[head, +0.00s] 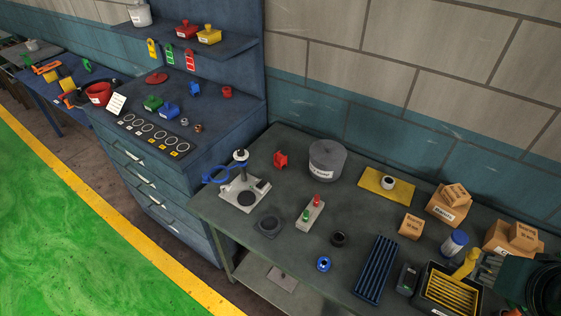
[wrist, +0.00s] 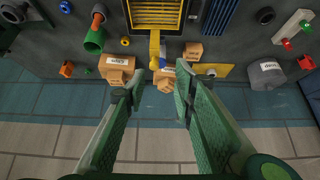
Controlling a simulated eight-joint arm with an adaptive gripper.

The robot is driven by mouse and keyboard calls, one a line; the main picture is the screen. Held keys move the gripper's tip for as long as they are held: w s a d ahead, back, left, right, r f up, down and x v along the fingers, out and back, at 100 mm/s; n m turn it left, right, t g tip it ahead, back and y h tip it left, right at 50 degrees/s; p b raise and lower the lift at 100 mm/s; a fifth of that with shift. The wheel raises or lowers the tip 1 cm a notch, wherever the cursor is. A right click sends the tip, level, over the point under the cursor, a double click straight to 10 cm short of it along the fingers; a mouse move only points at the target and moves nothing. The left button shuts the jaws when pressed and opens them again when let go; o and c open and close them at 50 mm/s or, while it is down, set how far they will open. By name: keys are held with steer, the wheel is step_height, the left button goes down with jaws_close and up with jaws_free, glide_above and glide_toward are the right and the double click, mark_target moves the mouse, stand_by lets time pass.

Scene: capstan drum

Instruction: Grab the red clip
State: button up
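A small red clip-like piece (head: 281,159) stands on the grey workbench (head: 262,190), left of a grey labelled drum (head: 326,160) in the head view. In the wrist view the red piece (wrist: 305,62) shows at the right edge, beside the drum (wrist: 268,75). My gripper (wrist: 160,84) is open, its two green fingers apart with nothing held between them. In the head view my gripper (head: 487,268) is at the lower right, far from the red piece and near the black box with yellow slats (head: 452,288).
Cardboard boxes (head: 448,208), a blue-capped jar (head: 454,243) and a yellow lever (head: 467,264) crowd the bench near my gripper. A stand with a blue clamp (head: 242,186) and a red-green button box (head: 311,213) stand near the red piece. The wall is behind.

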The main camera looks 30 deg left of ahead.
steer(key=w+a+r+n+g+y, duration=0.1)
steer(key=w+a+r+n+g, duration=0.15)
steer(key=w+a, duration=0.8)
steer(key=w+a+r+n+g, duration=0.1)
steer(key=w+a+r+n, duration=0.3)
steer(key=w+a, duration=0.65)
steer(key=w+a+f+n+p, duration=0.1)
steer(key=w+a+f+n, duration=0.1)
steer(key=w+a, duration=0.6)
steer(key=n+g+h, duration=0.1)
steer(key=n+g, duration=0.3)
steer(key=n, duration=0.3)
glide_above(280, 155)
step_height(280, 155, down, 24)
steer(key=shift+w+f+p, duration=0.1)
steer(key=shift+f+p, duration=0.15)
steer(key=shift+p, duration=0.2)
steer(key=shift+a+f, duration=0.15)
